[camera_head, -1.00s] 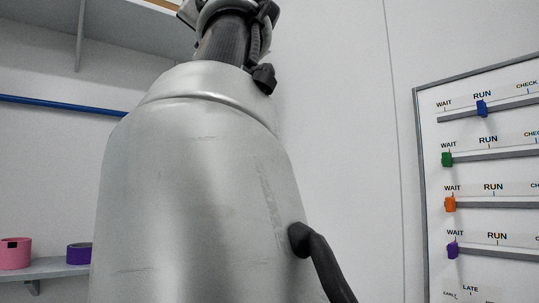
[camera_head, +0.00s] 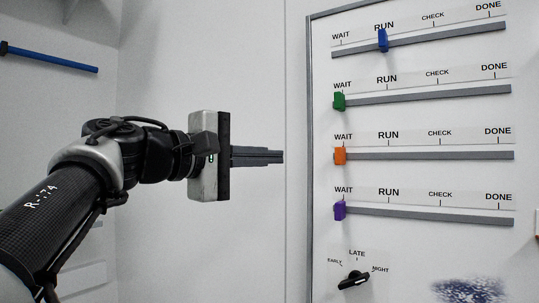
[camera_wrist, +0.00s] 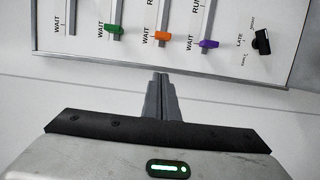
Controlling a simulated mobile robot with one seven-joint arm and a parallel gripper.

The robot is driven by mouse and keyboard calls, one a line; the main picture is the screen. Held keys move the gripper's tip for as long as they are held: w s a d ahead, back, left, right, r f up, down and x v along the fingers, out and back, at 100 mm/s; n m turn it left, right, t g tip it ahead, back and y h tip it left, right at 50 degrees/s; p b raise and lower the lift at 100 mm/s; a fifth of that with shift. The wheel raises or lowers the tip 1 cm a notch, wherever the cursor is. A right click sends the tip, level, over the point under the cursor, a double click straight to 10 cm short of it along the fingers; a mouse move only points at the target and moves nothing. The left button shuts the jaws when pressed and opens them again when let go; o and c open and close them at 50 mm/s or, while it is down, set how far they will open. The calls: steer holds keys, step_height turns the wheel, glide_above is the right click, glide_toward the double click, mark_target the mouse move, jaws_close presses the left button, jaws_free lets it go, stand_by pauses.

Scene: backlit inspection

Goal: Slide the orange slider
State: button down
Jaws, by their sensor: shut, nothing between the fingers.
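The orange slider (camera_head: 340,155) sits at the WAIT mark, the left end of the third grey rail (camera_head: 430,156) on a white board. That rail is marked WAIT, RUN, CHECK and DONE. My gripper (camera_head: 281,157) is shut and empty, pointing right toward the board, left of the orange slider and at about its height in the head view, apart from it. In the wrist view the orange slider (camera_wrist: 162,37) lies straight beyond my closed fingertips (camera_wrist: 160,76), with a gap between.
A blue slider (camera_head: 383,40) is at RUN on the top rail. The green slider (camera_head: 339,101) and purple slider (camera_head: 340,210) are at WAIT, above and below the orange one. A black knob (camera_head: 354,280) is lower on the board. A blue bar (camera_head: 50,58) is at left.

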mark_target(340, 156)
steer(key=w+d, duration=0.1)
steer(key=d, duration=0.2)
steer(key=w+d, duration=0.1)
steer(key=d, duration=0.3)
steer(key=w+d+p, duration=0.1)
steer(key=d, duration=0.2)
steer(key=shift+w+d+r, duration=0.1)
steer(key=shift+w+d, duration=0.1)
steer(key=shift+w, duration=0.05)
